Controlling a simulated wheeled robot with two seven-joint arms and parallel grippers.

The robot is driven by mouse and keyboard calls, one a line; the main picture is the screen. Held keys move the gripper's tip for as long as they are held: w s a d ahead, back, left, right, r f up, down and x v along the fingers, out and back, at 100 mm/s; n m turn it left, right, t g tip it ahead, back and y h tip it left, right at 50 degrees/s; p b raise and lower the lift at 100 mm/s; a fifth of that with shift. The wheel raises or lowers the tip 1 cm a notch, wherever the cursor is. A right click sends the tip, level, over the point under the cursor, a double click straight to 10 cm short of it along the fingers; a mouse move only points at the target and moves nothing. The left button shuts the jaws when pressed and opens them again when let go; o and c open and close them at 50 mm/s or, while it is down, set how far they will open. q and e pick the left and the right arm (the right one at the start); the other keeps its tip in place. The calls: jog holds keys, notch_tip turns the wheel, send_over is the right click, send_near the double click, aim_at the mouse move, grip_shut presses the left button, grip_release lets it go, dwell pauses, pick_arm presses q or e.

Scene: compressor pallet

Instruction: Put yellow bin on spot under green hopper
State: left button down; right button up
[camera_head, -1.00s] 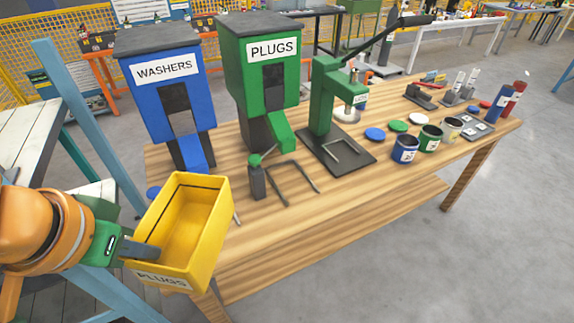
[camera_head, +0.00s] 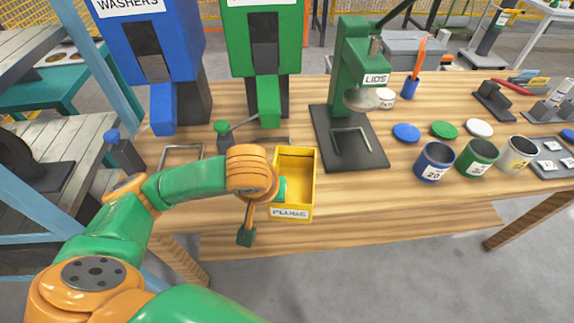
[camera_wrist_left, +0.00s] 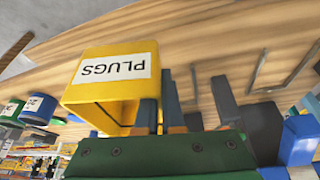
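The yellow bin (camera_head: 306,190), labelled PLUGS, is upright near the front edge of the table, in front of the green hopper (camera_head: 264,58). In the left wrist view the bin (camera_wrist_left: 95,95) fills the left middle. My left gripper (camera_head: 281,190) is at the bin's left wall; in the left wrist view its fingers (camera_wrist_left: 160,108) straddle that wall, closed on it. The spot under the green hopper is marked by a dark bracket (camera_head: 262,143), partly hidden by my left arm. I cannot tell whether the bin touches the table. My right gripper is not in view.
A blue hopper (camera_head: 155,50) stands left, with a grey bracket (camera_head: 182,152) before it. The green press (camera_head: 352,75) is right of the bin. Cups and lids (camera_head: 444,130) stand further right.

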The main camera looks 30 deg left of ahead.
pick_arm(q)
notch_tip(320, 180, down, 6)
jog(key=s+a+n+y+b, duration=0.1)
jog(key=s+a+n, duration=0.1)
jog(key=shift+n, duration=0.3)
jog(key=w+a, duration=0.3)
jog(key=w, duration=0.2)
jog(key=w+a, duration=0.3)
jog(key=w, duration=0.1)
jog(key=w+a+p, duration=0.1)
jog(key=w+a, duration=0.2)
jog(key=w, duration=0.2)
jog(key=shift+w+r, duration=0.25)
jog(key=shift+w, duration=0.1)
jog(key=f, duration=0.3)
jog(key=shift+w+a+f+g, duration=0.2)
jog(key=shift+f+g, duration=0.05)
jog(key=shift+g, duration=0.05)
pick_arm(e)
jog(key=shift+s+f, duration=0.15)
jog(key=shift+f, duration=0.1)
pick_arm(q)
jog(key=shift+f, duration=0.2)
jog(key=c, duration=1)
grip_release()
jog(key=shift+c, duration=0.2)
jog(key=shift+r, duration=0.1)
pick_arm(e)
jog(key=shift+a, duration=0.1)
